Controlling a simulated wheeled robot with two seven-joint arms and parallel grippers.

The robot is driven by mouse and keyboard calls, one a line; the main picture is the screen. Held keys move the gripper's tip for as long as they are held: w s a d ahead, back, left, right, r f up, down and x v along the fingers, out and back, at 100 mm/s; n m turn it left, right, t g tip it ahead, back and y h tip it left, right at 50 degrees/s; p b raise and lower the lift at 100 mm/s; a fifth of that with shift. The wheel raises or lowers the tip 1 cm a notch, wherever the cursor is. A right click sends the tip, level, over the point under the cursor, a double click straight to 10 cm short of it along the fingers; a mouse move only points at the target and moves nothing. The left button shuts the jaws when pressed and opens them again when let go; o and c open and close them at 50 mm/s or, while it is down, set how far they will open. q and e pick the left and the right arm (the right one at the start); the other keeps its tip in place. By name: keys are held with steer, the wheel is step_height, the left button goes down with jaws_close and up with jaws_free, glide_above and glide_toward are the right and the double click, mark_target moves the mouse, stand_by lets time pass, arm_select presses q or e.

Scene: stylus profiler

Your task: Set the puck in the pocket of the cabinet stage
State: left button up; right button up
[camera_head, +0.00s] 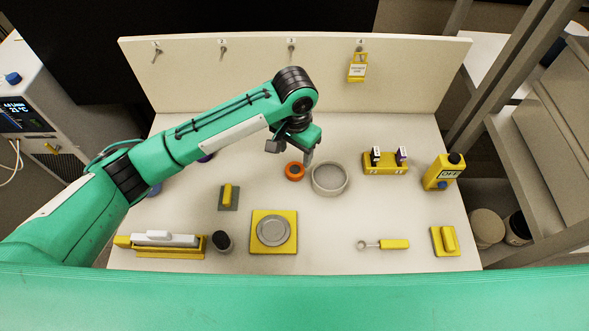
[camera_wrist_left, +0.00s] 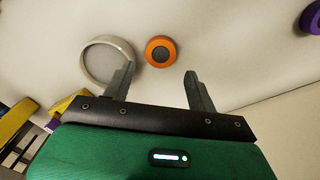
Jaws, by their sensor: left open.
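A small round orange piece with a dark grey centre (camera_head: 294,171), which looks like the puck, lies on the table just left of a shallow round grey dish (camera_head: 329,190). In the left wrist view the orange piece (camera_wrist_left: 149,52) is beyond the fingertips and between their lines, with the pale dish rim (camera_wrist_left: 88,64) to its left. My left gripper (camera_head: 309,157) is above the table close to the orange piece and dish. Its fingers (camera_wrist_left: 160,70) are apart with nothing between them. I cannot identify the cabinet stage or its pocket for certain. My right gripper is not in view.
A yellow square block with a grey disc (camera_head: 273,231) is at the front. A yellow rack (camera_head: 385,168) and a yellow box marked OFF (camera_head: 442,172) stand at right. A ring-ended tool (camera_head: 390,244) lies front right. A white panel (camera_head: 250,75) closes the back.

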mark_target(295, 169)
arm_select(q)
step_height(295, 169, down, 8)
steer(key=shift+w+r+p, duration=0.15)
steer(key=shift+p, duration=0.4)
steer(key=shift+c, duration=0.2)
steer(key=c, duration=0.8)
steer(key=shift+r, duration=0.15)
